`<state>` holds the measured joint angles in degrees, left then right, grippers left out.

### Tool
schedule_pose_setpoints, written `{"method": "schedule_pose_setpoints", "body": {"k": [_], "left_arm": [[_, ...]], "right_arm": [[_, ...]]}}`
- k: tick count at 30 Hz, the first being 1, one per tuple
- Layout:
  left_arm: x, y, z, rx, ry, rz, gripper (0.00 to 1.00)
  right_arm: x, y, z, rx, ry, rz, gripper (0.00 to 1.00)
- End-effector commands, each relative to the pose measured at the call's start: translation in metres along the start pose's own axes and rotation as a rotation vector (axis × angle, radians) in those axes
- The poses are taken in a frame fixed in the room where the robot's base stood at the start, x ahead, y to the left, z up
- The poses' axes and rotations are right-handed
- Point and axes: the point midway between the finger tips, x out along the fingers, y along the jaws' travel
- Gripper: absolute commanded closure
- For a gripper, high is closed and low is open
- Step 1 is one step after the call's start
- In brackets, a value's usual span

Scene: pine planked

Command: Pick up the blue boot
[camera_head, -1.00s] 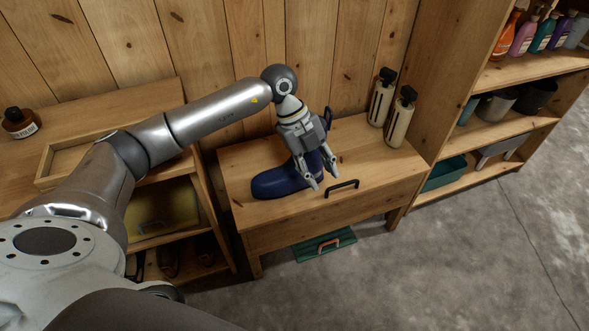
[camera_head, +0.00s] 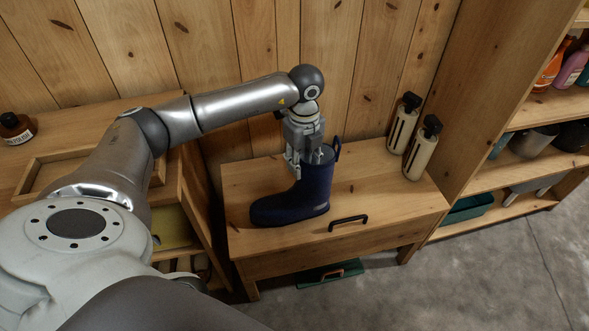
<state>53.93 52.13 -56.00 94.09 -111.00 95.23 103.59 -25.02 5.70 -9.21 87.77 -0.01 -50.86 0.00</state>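The blue boot (camera_head: 295,205) stands upright on the wooden bench (camera_head: 380,220), its toe to the left and its pull loop at the top right. My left gripper (camera_head: 306,168) points down at the front of the boot's shaft top. One finger is outside the shaft on the left and the other is at the boot's opening, its tip partly hidden. The fingers are apart, with the boot's rim between them; contact is unclear. My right gripper is not in view.
Two cream bottles (camera_head: 421,150) with black tops stand at the bench's back right. A black handle (camera_head: 348,222) is right of the boot. A shelf unit (camera_head: 505,150) stands at right, and a wooden tray (camera_head: 50,170) lies on the left surface.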

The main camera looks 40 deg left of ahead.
Motion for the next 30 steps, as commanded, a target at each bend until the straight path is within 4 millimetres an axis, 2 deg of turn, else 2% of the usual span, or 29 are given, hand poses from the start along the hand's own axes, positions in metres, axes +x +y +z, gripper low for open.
{"method": "schedule_pose_setpoints", "body": {"k": [3, 9, 17, 26, 30], "left_arm": [[0.021, -0.002, 0.000, 0.000, 0.002, 0.005, 0.62], [0.044, -0.003, 0.001, 0.001, 0.001, 0.003, 0.62], [0.047, -0.003, 0.001, 0.001, 0.001, 0.001, 0.62], [0.046, -0.004, 0.001, 0.002, 0.001, 0.000, 0.98], [0.046, -0.004, 0.001, 0.002, 0.001, 0.000, 1.00]], "right_arm": [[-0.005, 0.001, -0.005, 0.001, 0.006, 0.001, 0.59], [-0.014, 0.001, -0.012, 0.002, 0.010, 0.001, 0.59], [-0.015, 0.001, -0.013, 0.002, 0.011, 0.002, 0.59], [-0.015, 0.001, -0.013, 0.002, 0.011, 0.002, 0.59], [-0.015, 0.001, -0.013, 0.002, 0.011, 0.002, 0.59]]}}
